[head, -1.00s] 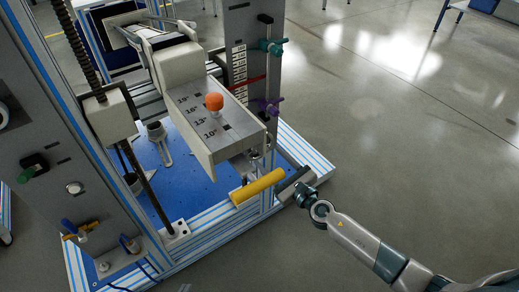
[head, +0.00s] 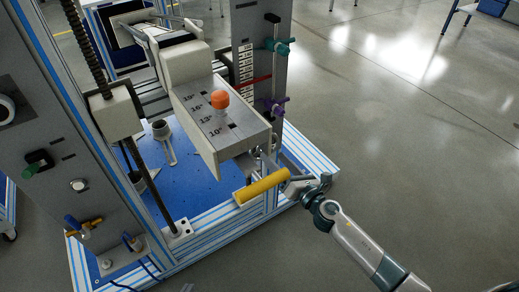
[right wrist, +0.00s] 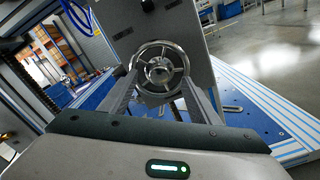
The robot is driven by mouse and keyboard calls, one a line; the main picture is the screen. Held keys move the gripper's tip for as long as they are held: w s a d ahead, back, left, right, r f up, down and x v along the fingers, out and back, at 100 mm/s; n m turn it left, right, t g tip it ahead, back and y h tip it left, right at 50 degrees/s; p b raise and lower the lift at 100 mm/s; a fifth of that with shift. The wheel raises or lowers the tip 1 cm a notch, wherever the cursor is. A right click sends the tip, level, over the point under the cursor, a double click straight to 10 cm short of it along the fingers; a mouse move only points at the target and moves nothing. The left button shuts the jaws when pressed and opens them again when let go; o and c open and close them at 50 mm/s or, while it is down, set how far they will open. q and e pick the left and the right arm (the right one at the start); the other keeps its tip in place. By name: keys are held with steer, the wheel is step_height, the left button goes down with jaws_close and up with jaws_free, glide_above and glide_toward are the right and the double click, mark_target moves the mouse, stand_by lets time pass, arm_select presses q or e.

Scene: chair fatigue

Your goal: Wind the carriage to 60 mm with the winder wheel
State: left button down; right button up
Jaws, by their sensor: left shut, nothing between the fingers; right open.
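A metal spoked winder wheel (right wrist: 160,72) is mounted on a grey plate and sits in the middle of the right wrist view. My right gripper (right wrist: 160,96) is open, with one finger on each side of the wheel's lower part; I cannot tell whether they touch it. My left gripper is not in view.
A grey beam (head: 232,140) with an orange knob (head: 220,99) and angle marks overhangs the blue base. Teal (head: 280,46) and purple (head: 275,105) knobs are on the post. The floor to the right is clear.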

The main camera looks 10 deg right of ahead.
steer(key=m+p, duration=0.1)
steer(key=m, duration=0.4)
steer(key=shift+r, duration=0.1)
steer(key=shift+m+p, duration=0.3)
steer(key=shift+m, duration=1)
steer(key=m+p, duration=0.2)
steer(key=m, duration=0.3)
steer(key=shift+p, duration=0.35)
steer(key=m+p, duration=0.1)
steer(key=m, duration=0.1)
steer(key=shift+m, duration=0.4)
steer(key=shift+f+m, duration=0.2)
steer(key=shift+m, duration=0.1)
